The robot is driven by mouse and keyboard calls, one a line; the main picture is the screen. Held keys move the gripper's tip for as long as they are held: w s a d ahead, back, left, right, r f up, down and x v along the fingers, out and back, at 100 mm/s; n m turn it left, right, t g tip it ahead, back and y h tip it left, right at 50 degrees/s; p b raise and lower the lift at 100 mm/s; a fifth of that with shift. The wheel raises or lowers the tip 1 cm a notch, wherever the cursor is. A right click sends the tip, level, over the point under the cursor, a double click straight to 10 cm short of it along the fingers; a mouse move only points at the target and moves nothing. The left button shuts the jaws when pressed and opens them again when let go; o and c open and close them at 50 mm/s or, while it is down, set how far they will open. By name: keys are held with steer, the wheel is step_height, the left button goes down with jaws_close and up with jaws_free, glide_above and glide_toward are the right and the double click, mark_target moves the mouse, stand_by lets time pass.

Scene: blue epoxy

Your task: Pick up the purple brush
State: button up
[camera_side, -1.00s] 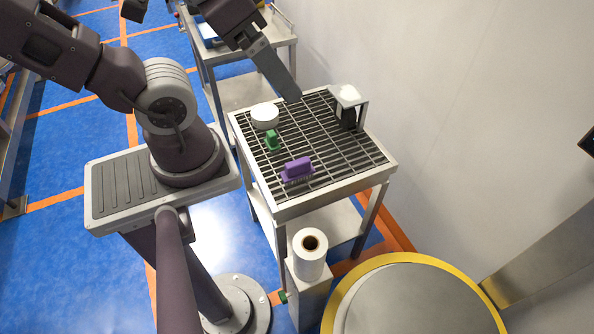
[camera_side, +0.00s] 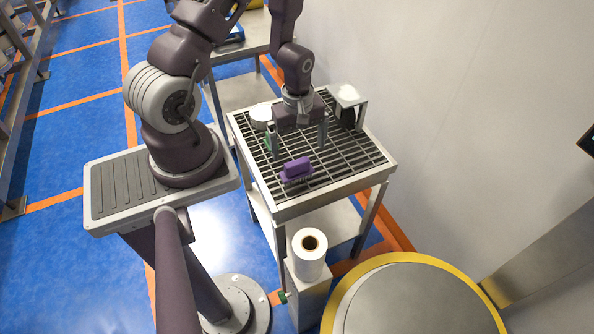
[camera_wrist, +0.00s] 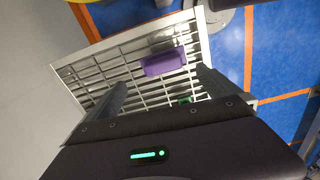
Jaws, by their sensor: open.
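The purple brush (camera_side: 297,169) lies on the grated table top (camera_side: 337,171), toward its front left part. Its bristles show along the lower edge. My gripper (camera_side: 297,146) is open and empty above the grate, behind the brush, with its two fingers pointing down and spread left and right. In the wrist view the brush (camera_wrist: 164,62) lies beyond the fingertips of my gripper (camera_wrist: 162,84), between their lines and closer to the right finger. The fingers do not touch it.
A white round object (camera_side: 261,113) stands at the back left of the grate. A small white-topped stand (camera_side: 349,96) with a black item under it is at the back right. A white roll (camera_side: 309,246) stands below the front.

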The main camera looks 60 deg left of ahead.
mark_target(297, 170)
steer(key=shift+n, duration=0.5)
steer(key=f, duration=0.9)
steer(key=shift+s+d+f, duration=0.15)
steer(key=shift+s+f, duration=0.15)
steer(key=c, duration=1.2)
